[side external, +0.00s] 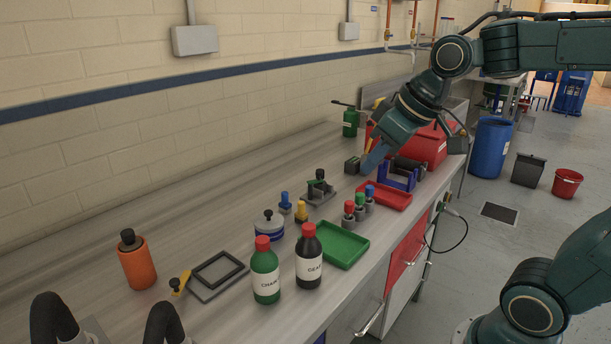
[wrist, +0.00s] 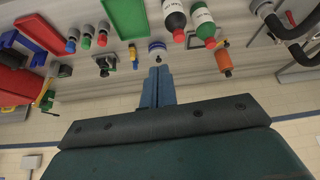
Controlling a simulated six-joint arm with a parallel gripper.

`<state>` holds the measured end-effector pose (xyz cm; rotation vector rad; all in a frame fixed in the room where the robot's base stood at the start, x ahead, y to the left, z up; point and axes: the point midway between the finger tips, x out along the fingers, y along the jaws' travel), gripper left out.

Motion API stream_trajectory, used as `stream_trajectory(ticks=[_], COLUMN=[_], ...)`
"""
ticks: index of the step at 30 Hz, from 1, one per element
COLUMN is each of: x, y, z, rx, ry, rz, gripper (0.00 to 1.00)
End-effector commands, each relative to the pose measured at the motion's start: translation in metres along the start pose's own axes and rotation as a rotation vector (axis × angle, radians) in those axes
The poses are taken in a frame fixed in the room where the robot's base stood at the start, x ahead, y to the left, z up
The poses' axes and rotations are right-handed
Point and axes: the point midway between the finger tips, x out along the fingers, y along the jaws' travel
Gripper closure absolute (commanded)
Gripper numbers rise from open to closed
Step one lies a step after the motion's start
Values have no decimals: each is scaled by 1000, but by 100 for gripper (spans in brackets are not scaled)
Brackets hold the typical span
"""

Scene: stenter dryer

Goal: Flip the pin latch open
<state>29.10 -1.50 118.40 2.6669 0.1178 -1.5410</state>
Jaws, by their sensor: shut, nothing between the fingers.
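My gripper (side external: 374,158) is in the far half of the bench in the side view, its blue fingers pointing down and left. In the wrist view the fingers (wrist: 158,74) are together with nothing between them. What looks like the pin latch is a small yellow lever with a dark knob (side external: 180,283) beside a black rectangular frame (side external: 219,273) at the near left of the bench. In the wrist view a small yellow piece (wrist: 223,43) by the orange bottle seems to be the same latch. My gripper is well apart from it. I cannot tell the latch's exact position.
The green bottle (side external: 265,275), dark bottle (side external: 309,258), blue-white lidded pot (side external: 269,226) and orange bottle (side external: 137,262) stand around the frame. A dark clamp fixture (side external: 319,187), colored knobs, a green tray (side external: 343,246) and blue cradle (side external: 398,177) lie nearer my gripper. The wall-side bench strip is mostly clear.

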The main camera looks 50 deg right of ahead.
Motion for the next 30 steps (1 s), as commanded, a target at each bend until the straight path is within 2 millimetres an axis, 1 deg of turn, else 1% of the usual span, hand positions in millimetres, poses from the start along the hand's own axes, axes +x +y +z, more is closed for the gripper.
stream_trajectory(ticks=[1, 6, 11, 15, 24, 30], x=[5, 18, 33, 48, 84, 110], y=[5, 21, 38, 55, 98, 131], z=[-10, -40, -66, -86, -123, -141], rx=[-3, -25, -45, -60, -91, -107], ry=[0, 13, 26, 40, 74, 100], rz=[-3, -16, -29, -40, -65, -81], gripper=[100, 100, 100, 100, 100, 100])
